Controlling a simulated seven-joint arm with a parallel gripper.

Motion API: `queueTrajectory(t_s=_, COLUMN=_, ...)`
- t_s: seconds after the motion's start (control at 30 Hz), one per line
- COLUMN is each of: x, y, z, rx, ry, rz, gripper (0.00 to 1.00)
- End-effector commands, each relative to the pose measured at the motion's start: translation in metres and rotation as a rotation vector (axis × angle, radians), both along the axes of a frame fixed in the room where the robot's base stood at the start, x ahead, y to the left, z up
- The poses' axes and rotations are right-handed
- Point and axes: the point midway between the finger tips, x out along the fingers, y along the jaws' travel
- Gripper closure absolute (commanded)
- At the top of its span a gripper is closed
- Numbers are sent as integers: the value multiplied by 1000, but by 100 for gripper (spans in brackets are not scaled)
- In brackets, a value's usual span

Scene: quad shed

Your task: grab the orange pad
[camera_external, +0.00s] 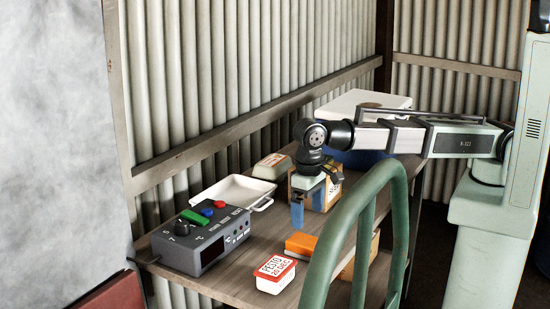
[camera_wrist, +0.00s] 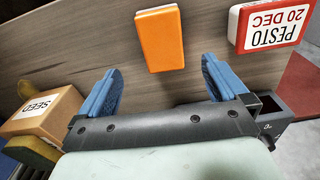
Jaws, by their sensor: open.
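The orange pad (camera_external: 301,243) lies flat on the wooden table, beside a white tub. In the wrist view the pad (camera_wrist: 160,40) shows ahead of the gap between my fingers, upper centre. My gripper (camera_external: 297,214) hangs down over the table behind the pad, with blue fingers. In the wrist view my gripper (camera_wrist: 160,70) has its fingers spread wide with nothing between them. It is apart from the pad.
A grey button box (camera_external: 205,243) and white tray (camera_external: 233,192) stand left. A SEED carton (camera_wrist: 42,118) is close to my gripper. A green curved rail (camera_external: 338,235) stands in front.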

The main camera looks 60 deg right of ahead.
Motion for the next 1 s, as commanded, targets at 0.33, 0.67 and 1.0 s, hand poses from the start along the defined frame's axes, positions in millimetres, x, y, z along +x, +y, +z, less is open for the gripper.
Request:
queueTrajectory(t_s=0.33, x=0, y=0, z=-41, rx=0, ry=0, rz=0, gripper=0)
queueTrajectory(t_s=0.67, x=-1, y=1, z=-54, rx=0, ry=-1, rz=1, gripper=0)
queueTrajectory(t_s=1.0, x=-2, y=3, z=-92, rx=0, ry=-2, rz=0, gripper=0)
